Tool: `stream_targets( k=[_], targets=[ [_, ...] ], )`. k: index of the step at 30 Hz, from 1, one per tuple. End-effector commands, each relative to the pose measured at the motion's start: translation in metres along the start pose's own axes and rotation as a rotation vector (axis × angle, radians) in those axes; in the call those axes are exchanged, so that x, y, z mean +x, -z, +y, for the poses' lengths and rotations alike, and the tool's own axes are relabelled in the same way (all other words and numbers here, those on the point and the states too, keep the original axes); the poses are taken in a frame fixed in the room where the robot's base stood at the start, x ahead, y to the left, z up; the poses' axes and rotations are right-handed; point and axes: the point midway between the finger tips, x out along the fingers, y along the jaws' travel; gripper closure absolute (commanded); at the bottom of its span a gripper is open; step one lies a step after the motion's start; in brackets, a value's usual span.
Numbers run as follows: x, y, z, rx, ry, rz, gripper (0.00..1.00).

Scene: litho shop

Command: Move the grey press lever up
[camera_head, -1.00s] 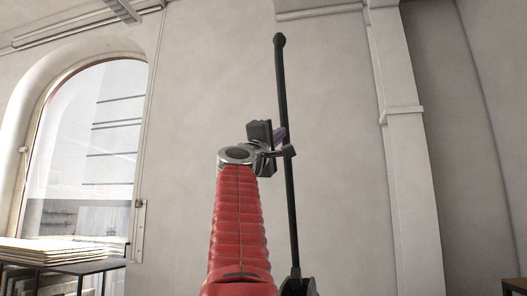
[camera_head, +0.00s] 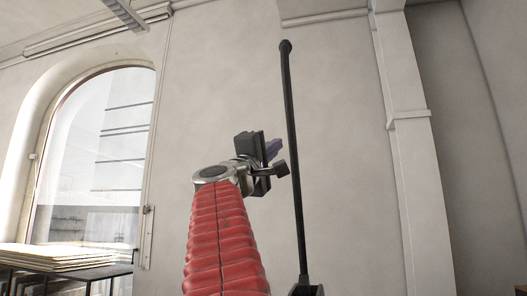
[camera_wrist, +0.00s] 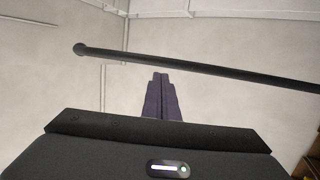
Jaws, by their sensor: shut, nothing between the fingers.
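The press lever (camera_head: 292,140) is a long, thin, dark grey rod with a round knob at its top end. In the head view it stands nearly upright, its top leaning slightly left, and its foot meets a dark mount at the bottom edge. It crosses the wrist view (camera_wrist: 220,73) from the knob at left to the right edge. My gripper (camera_head: 277,147) is just left of the lever at about mid-height. Its purple fingers (camera_wrist: 161,78) are shut with nothing between them. In the wrist view their tips end just short of the rod; I cannot tell the depth gap.
A table (camera_head: 88,272) with stacked sheets stands at lower left before an arched window (camera_head: 105,150). A pale wall column (camera_head: 410,150) rises to the right of the lever. The plain wall behind is clear.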

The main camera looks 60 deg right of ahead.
Motion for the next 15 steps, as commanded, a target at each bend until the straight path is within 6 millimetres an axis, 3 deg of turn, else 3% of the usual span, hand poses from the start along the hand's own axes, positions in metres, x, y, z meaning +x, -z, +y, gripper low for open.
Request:
stream_targets(
  k=[9, 15],
  targets=[
    [-0.039, 0.000, 0.006, 0.001, 0.000, 0.002, 1.00],
    [-0.052, 0.000, 0.007, -0.001, 0.000, 0.000, 1.00]
  ],
)
